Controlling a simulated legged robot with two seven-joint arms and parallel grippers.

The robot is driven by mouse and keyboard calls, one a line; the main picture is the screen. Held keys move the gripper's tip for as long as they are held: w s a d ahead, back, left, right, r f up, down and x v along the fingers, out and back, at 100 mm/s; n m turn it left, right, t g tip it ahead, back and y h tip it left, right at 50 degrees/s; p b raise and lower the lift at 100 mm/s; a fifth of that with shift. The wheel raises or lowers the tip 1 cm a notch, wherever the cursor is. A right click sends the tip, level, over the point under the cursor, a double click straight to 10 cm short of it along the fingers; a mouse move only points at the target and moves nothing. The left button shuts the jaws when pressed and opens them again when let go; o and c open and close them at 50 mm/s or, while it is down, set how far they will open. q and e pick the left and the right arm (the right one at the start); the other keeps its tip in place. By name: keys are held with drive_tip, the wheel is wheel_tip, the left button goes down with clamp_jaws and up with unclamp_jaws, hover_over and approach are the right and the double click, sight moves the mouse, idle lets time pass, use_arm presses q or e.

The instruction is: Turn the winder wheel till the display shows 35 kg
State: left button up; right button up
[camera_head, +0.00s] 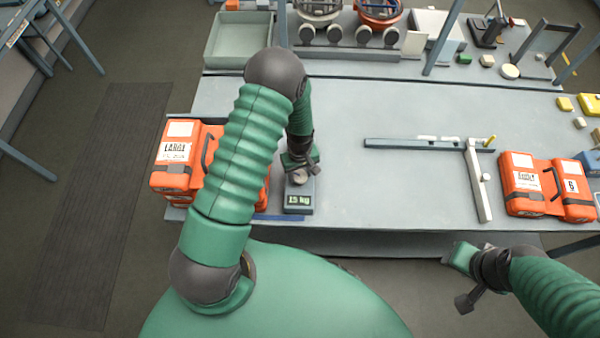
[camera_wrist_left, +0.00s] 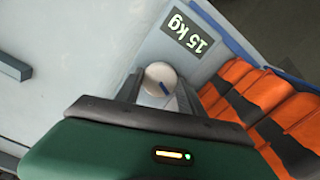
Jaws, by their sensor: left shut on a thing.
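The display (camera_head: 298,200) on the small grey unit near the table's front edge reads 15 kg. The same display (camera_wrist_left: 187,33) shows upside down in the left wrist view. The winder wheel (camera_wrist_left: 160,76) is a pale round knob with a dark blue mark. My left gripper (camera_head: 300,174) is over the unit, pointing down, its fingers shut on the wheel from both sides. In the head view the gripper covers much of the wheel. My right gripper (camera_head: 456,278) is open and empty, in front of the table's front edge.
Orange bags lie left of the unit, one labelled LARGE (camera_head: 175,150), and more orange bags (camera_head: 545,185) at the right. A grey T-shaped bar (camera_head: 420,144) lies right of centre. A tray (camera_head: 236,38) and masks stand at the back. The table middle is clear.

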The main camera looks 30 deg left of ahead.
use_arm(q)
drive_tip(key=m+b, duration=0.1)
drive_tip(key=m, duration=0.2)
drive_tip(key=shift+w+f+m, duration=0.1)
drive_tip(key=shift+w+m, duration=0.05)
drive_tip(key=shift+m, duration=0.15)
drive_tip(key=m+b, duration=0.1)
drive_tip(key=m, duration=0.2)
drive_tip(key=shift+m, duration=0.4)
drive_tip(key=m+b, duration=0.1)
drive_tip(key=m, duration=0.2)
drive_tip(key=shift+m, duration=2.3)
drive_tip(key=o, duration=1.1)
drive_tip(key=shift+o, duration=1.3)
